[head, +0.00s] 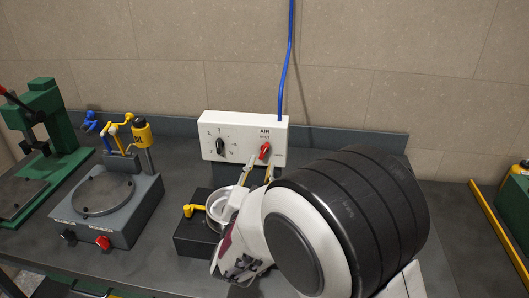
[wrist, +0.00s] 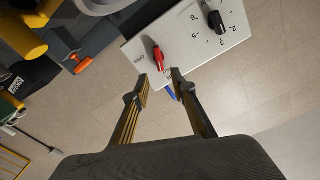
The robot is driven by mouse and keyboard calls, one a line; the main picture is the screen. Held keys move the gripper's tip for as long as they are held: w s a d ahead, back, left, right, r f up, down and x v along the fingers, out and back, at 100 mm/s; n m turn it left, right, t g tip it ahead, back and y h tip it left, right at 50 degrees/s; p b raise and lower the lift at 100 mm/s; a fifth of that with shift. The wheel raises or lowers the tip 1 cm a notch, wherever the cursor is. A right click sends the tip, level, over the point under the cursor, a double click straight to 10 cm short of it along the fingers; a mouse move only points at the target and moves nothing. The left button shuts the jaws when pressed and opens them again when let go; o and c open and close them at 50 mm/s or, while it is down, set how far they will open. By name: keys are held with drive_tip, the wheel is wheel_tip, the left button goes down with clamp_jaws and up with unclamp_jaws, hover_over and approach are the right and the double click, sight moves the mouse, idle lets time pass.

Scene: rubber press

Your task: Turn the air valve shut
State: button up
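The air valve is a small red handle (head: 265,151) on the right side of a white panel (head: 222,123), under the word AIR. In the head view it stands slightly tilted from upright. My gripper (head: 260,165) is just below and in front of it, with its two fingers apart. In the wrist view the red handle (wrist: 158,58) lies just beyond the open fingertips (wrist: 160,77), roughly between their lines, with nothing held. Whether a fingertip touches the handle cannot be told. The panel (wrist: 190,45) appears turned over in this view.
A black knob (head: 220,146) with a printed scale sits left of the valve. A blue hose (head: 287,60) rises from the panel. Below the panel stands a dark block (head: 190,238) with a metal ring and yellow clamp. A grey press base (head: 130,225) and green press (head: 50,120) stand left.

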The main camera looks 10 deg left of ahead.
sight(265, 150)
drive_tip(key=shift+w, duration=0.2)
drive_tip(key=shift+w, duration=3.7)
clamp_jaws()
